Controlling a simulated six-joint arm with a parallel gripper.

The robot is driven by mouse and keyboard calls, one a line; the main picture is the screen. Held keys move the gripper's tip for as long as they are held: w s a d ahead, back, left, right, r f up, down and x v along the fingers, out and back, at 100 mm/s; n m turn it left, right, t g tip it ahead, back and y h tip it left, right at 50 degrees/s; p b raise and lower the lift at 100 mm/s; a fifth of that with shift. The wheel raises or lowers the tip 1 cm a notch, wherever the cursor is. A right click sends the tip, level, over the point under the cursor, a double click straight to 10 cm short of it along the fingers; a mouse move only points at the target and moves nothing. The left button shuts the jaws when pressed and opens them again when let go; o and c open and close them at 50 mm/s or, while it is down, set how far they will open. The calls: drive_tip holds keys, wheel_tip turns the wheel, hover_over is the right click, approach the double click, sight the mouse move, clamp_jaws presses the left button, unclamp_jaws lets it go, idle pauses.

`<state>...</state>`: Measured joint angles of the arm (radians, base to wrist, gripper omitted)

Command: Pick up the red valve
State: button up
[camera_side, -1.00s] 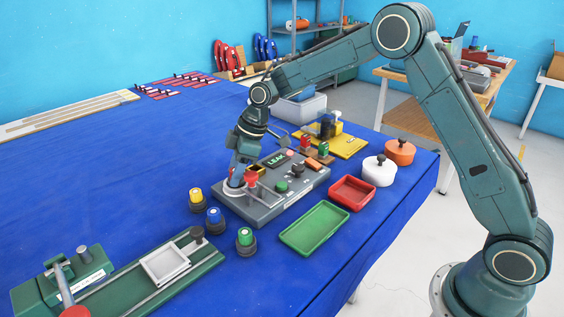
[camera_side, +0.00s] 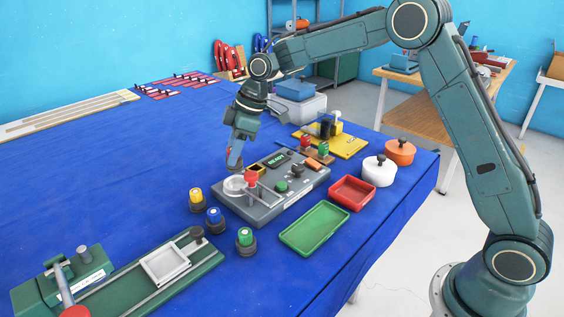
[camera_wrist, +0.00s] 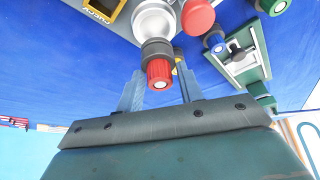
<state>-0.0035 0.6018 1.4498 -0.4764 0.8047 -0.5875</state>
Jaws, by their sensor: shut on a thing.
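The red valve, with a red ribbed cap and a dark base, sits between my gripper's two blue-grey fingers in the wrist view (camera_wrist: 159,72). My gripper (camera_wrist: 161,90) is shut on it. In the side view, my gripper (camera_side: 235,155) is raised a little above the round pale seat (camera_side: 233,185) of the grey test station (camera_side: 262,208). The valve's dark base (camera_side: 234,169) shows just under the fingers there; its cap is mostly hidden by them.
A red knob on a lever (camera_side: 251,177) stands beside the seat. Yellow (camera_side: 196,195), blue (camera_side: 213,213) and green (camera_side: 245,236) valves stand in front. A green tray (camera_side: 314,228) and a red tray (camera_side: 352,192) lie empty to the right.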

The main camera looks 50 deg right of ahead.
wheel_tip(320, 180, up, 14)
idle(0.4)
idle(0.7)
drive_tip(key=s+d+f+n+g, duration=0.1)
drive_tip(key=s+d+n, duration=0.3)
drive_tip(key=s+d, duration=1.6)
drive_tip(key=shift+s+f+n+g+y, duration=0.3)
drive_tip(key=shift+s+f+g, duration=0.1)
drive_tip(key=shift+s+f, duration=0.3)
wheel_tip(320, 180, down, 16)
drive_tip(key=shift+r, duration=0.2)
